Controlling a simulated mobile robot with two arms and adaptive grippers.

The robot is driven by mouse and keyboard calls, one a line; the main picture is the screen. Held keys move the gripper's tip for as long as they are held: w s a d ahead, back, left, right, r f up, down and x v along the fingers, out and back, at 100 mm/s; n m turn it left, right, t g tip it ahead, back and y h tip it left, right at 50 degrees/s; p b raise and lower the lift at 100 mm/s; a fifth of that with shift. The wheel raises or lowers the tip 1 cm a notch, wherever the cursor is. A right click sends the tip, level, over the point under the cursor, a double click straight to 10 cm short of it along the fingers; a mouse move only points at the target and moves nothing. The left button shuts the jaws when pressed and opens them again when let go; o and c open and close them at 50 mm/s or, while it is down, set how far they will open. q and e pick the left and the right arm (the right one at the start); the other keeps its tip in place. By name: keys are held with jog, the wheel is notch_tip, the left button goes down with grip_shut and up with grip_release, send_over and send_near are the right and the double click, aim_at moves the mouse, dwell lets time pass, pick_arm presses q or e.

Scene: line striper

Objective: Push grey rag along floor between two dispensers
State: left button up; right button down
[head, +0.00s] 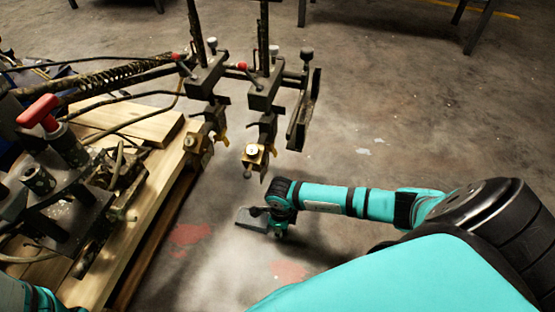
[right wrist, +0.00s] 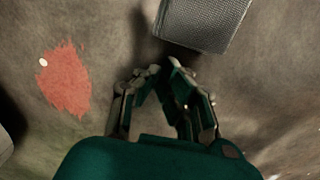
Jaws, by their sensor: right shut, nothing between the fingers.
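The grey rag (head: 246,220) lies on the floor below the dispensers in the head view. It shows as a textured grey block at the top of the right wrist view (right wrist: 205,22). My right gripper (head: 262,212) is low at the floor beside the rag. In the right wrist view its fingers (right wrist: 163,68) are drawn together just short of the rag, with nothing between them; I cannot tell whether they touch it. The left dispenser (head: 205,78) and right dispenser (head: 264,92) hang from the machine's bar, with brass nozzles. My left gripper is out of view.
Wooden planks (head: 140,128) and a machine with a red-handled lever (head: 38,112) fill the left side. A reddish floor patch (head: 190,234) lies left of the rag; another (head: 288,271) lies nearer. Open concrete floor (head: 420,110) stretches to the right and back.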

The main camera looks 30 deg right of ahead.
aim_at(266, 226)
jog(key=shift+w+a, duration=0.3)
jog(key=shift+w, duration=0.05)
jog(key=w+a, duration=0.2)
jog(key=w, duration=0.1)
jog(key=shift+a+b, duration=0.2)
jog(key=shift+b, duration=0.2)
jog(key=shift+s+d, duration=0.1)
